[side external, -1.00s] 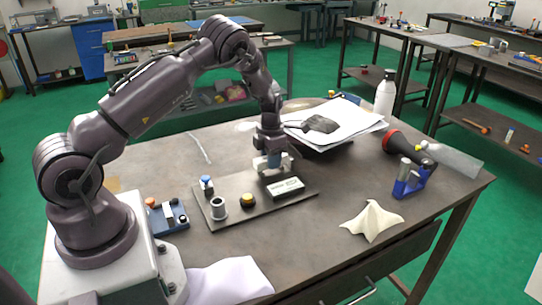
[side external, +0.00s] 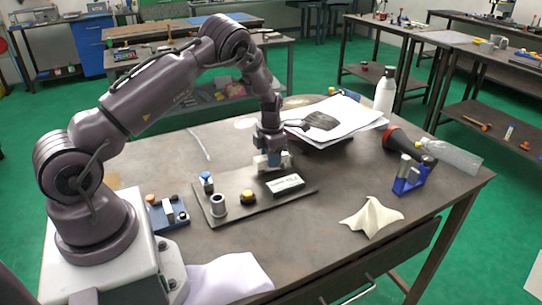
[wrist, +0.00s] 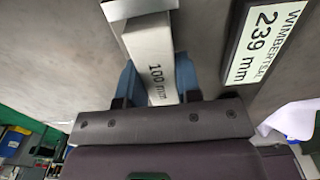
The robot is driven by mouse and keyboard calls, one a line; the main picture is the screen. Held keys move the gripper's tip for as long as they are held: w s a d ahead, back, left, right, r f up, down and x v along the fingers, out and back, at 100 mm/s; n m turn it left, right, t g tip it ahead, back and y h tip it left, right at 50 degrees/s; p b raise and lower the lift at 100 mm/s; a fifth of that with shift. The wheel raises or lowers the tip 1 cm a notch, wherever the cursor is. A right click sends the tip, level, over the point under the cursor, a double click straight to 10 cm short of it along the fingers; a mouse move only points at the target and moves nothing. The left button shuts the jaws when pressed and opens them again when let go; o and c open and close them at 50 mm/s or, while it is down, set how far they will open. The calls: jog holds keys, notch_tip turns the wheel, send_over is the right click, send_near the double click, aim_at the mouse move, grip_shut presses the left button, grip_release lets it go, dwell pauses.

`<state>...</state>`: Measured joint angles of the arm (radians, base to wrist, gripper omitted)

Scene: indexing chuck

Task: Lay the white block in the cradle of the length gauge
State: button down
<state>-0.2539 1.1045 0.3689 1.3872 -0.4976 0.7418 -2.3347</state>
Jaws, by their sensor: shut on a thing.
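The white block (wrist: 150,48), marked "100 mm", lies between the two blue fingers of my gripper (wrist: 158,84) in the wrist view, which are shut on it. In the side view my gripper (side external: 272,160) is low over the far part of a dark base plate (side external: 228,189), beside the black readout box (side external: 288,184). The readout (wrist: 262,42) shows 239 mm in the wrist view. A pale bar (wrist: 136,8) crosses the far end of the block; I cannot tell whether they touch. The cradle is largely hidden by my gripper, and the block's seating is unclear.
On the plate stand a yellow button (side external: 247,196), a grey ring-like cylinder (side external: 218,205) and a blue knob (side external: 206,180). A blue fixture (side external: 168,212) sits to the left. Papers (side external: 335,122) lie behind; a cloth (side external: 373,215) and blue stand (side external: 409,176) are at right.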

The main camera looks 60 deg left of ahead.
jog(key=c, duration=0.7)
grip_release()
jog(key=shift+f, duration=0.1)
jog(key=shift+c, duration=0.2)
notch_tip(320, 180, up, 13)
